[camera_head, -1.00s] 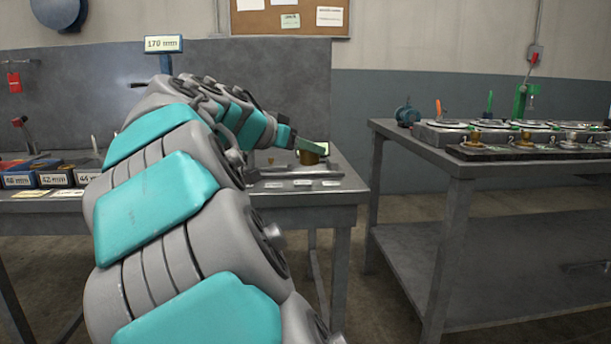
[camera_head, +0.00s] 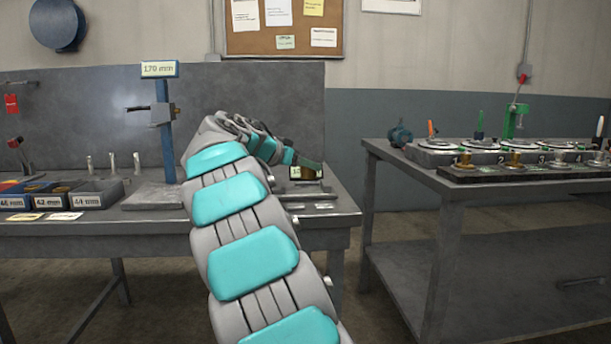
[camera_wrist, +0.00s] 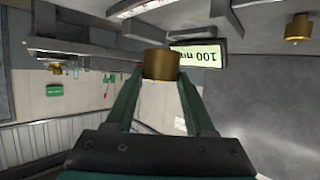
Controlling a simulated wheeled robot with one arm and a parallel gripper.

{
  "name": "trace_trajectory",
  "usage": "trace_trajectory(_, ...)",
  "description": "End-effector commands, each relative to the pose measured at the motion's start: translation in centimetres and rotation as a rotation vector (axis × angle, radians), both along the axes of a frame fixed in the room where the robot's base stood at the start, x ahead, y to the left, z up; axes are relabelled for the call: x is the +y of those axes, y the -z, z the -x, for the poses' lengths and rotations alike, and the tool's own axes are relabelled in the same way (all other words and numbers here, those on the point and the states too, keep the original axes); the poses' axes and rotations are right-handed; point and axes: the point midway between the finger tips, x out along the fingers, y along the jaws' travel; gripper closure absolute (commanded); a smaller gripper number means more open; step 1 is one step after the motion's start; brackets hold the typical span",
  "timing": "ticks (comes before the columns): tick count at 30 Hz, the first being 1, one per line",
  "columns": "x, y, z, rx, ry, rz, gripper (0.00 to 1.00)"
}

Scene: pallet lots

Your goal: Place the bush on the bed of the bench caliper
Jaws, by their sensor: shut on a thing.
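My gripper (camera_wrist: 160,82) is shut on a brass bush (camera_wrist: 162,64), which sits between its two green fingers. In the head view the held bush (camera_head: 306,174) shows small and dark beyond my arm, over the far bench. The bench caliper's readout (camera_wrist: 205,55) is upside down behind the bush in the wrist view and reads 100 mm. Grey metal parts that look like the caliper's (camera_wrist: 150,8) lie above the bush there. My arm hides most of the caliper in the head view, and I cannot tell whether the bush touches its bed.
A second brass piece (camera_wrist: 298,29) stands at the upper right of the wrist view. A blue height stand (camera_head: 165,130) with a 170 mm sign rises left of my arm. Labelled bins (camera_head: 95,195) sit at left. The right bench (camera_head: 455,186) carries several round dials.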

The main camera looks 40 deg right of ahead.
Motion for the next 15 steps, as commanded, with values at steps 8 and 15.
trace_trajectory(8,-0.6,0.0,-0.7,-0.002,-0.001,0.002,1.00)
trace_trajectory(15,-0.9,1.1,-1.0,0.000,0.000,0.002,1.00)
